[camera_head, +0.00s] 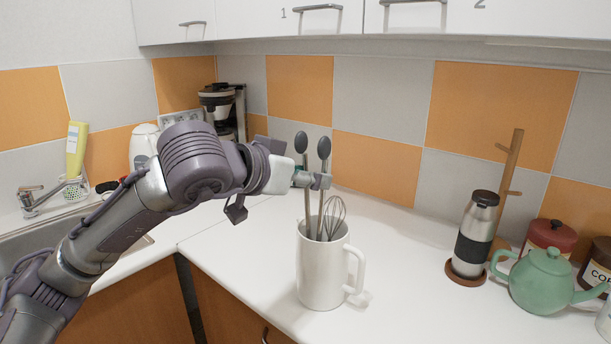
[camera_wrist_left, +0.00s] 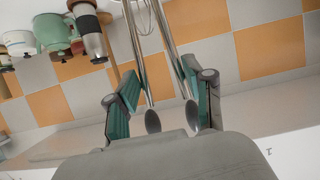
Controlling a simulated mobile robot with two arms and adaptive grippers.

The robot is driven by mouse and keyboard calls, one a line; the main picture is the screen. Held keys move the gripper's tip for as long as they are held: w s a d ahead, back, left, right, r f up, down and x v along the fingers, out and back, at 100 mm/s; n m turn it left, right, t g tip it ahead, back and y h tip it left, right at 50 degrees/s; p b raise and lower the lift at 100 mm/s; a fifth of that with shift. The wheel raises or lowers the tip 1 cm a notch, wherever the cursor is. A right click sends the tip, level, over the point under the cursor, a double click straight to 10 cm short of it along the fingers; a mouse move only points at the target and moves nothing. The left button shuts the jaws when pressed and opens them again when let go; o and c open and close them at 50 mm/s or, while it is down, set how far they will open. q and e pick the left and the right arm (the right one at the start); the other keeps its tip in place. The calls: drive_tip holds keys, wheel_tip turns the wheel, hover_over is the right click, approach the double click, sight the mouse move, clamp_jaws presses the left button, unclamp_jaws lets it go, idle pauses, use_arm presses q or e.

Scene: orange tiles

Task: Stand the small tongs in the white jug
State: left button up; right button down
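The white jug (camera_head: 313,270) stands upright on the counter, its handle to the right. The small tongs (camera_head: 301,143) have two metal arms with dark spoon-shaped tips. They stand nearly upright, tips up, with their lower ends inside the jug, hidden by its wall. My left gripper (camera_head: 312,180) is above the jug rim, across the tongs' arms below the tips. In the left wrist view its teal pads lie against the outer sides of both arms of the tongs (camera_wrist_left: 152,120). My right gripper is not in view.
A wire whisk (camera_head: 334,212) also stands in the jug. To the right are a steel flask (camera_head: 474,237) on a coaster, a wooden mug stand (camera_head: 512,180), a green teapot (camera_head: 546,280) and a red canister (camera_head: 550,238). The sink is at left. Counter around the jug is clear.

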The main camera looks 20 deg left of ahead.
use_arm(q)
drive_tip(key=o, duration=0.5)
drive_tip(key=shift+s, duration=0.1)
drive_tip(key=v, duration=1.2)
wheel_tip(320, 180, up, 10)
drive_tip(key=p, duration=0.8)
drive_tip(key=shift+p, duration=0.35)
